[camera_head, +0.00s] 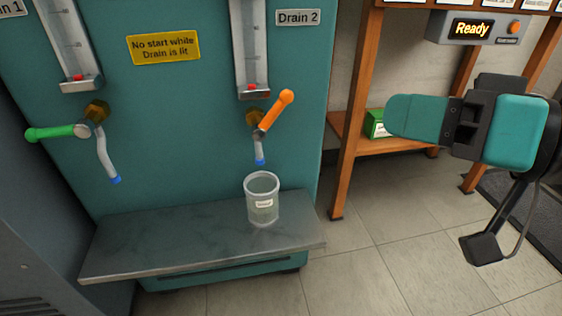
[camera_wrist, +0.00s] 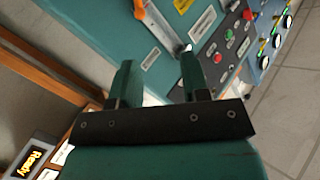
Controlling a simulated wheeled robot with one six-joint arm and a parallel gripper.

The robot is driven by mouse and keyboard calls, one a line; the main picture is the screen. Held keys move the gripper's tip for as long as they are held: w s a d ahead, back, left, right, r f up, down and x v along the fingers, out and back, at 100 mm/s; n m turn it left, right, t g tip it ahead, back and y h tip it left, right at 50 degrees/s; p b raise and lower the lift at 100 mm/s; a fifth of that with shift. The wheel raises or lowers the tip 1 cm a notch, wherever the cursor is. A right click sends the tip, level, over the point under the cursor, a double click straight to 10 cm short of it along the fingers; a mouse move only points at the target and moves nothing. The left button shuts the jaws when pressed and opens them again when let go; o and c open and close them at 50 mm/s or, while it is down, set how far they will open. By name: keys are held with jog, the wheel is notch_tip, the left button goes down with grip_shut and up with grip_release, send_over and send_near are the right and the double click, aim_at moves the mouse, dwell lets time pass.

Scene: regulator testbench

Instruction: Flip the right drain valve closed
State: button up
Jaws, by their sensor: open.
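The right drain valve, under the "Drain 2" label (camera_head: 298,17), has an orange handle (camera_head: 276,109) slanting up and to the right from its brass body. A short spout (camera_head: 259,150) with a blue tip hangs below it. In the wrist view an orange handle (camera_wrist: 139,9) shows at the top edge, beyond the fingers. My gripper (camera_head: 392,117) is to the right of the valve, in front of the shelf, well apart from the handle and pointing left. It is open, with nothing between its two teal fingers (camera_wrist: 157,70).
A clear beaker (camera_head: 262,208) stands on the metal ledge (camera_head: 160,240) below the right spout. The left drain valve has a green handle (camera_head: 55,132) pointing left.

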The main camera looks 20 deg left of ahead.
notch_tip(320, 180, down, 4)
jog(key=w+t+b, duration=0.1)
jog(key=b, duration=0.2)
jog(key=m+y+p, duration=0.1)
jog(key=p, duration=0.8)
send_near(280, 113)
jog(key=shift+t, duration=0.3)
jog(key=x, duration=0.7)
jog(key=r+x, duration=0.1)
jog(key=x, duration=0.2)
jog(key=shift+w+a, duration=0.15)
jog(key=shift+w, duration=0.15)
grip_shut()
